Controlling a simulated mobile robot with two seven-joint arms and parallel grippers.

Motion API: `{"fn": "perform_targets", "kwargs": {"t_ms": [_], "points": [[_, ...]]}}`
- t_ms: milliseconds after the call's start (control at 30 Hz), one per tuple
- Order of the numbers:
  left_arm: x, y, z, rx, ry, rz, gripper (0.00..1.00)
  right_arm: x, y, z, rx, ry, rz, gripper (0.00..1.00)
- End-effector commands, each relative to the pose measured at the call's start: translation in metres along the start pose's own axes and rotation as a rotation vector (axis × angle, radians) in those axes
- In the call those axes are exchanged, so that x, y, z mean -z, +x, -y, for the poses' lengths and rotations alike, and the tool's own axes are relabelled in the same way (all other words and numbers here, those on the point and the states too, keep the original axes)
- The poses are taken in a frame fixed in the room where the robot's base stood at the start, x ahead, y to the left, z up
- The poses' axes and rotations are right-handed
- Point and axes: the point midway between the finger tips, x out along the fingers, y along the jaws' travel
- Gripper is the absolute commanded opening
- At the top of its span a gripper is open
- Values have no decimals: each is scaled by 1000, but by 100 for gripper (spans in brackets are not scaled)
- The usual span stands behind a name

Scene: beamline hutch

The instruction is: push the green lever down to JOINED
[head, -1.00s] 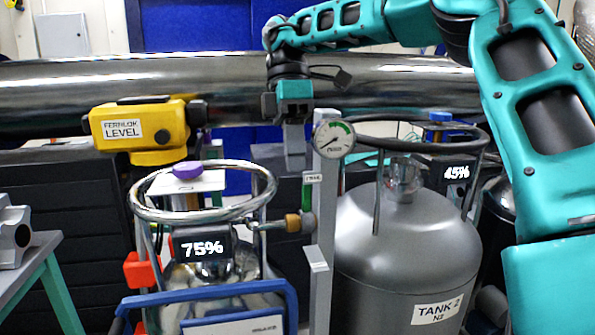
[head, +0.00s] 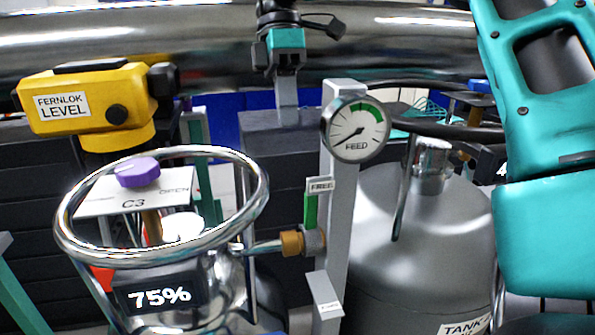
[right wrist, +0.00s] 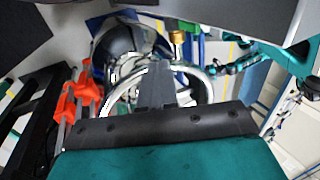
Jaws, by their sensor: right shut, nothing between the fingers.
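The green lever (head: 310,210) is a narrow upright strip on the left side of a grey post (head: 340,190), just under a small tag reading FREE (head: 319,185). A lower bracket (head: 326,295) on the post carries a small label too small to read. My right gripper (head: 287,108) is shut and empty, pointing down, to the left of the post's top and above the lever in the picture, apart from it.
A FEED gauge (head: 357,130) sits at the post's top. Left is a dewar with a chrome ring (head: 255,205), purple knob (head: 137,172) and 75% display (head: 158,295). A yellow level (head: 85,100) stands behind it. A grey tank (head: 425,240) is right; a steel pipe (head: 180,40) crosses behind.

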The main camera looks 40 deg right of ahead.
Motion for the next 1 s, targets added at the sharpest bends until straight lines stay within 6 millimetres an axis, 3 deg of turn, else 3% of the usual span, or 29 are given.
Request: {"fn": "perform_targets", "kwargs": {"t_ms": [267,600,1000], "points": [[-8,5,0,-2,0,7,46,0,30,0,4,-3,-1,0],[-8,9,-6,-17,-4,1,46,0,103,0,4,-3,-1,0],[-3,10,-9,-24,-3,-5,46,0,114,35,-1,-2,-1,0]]}}
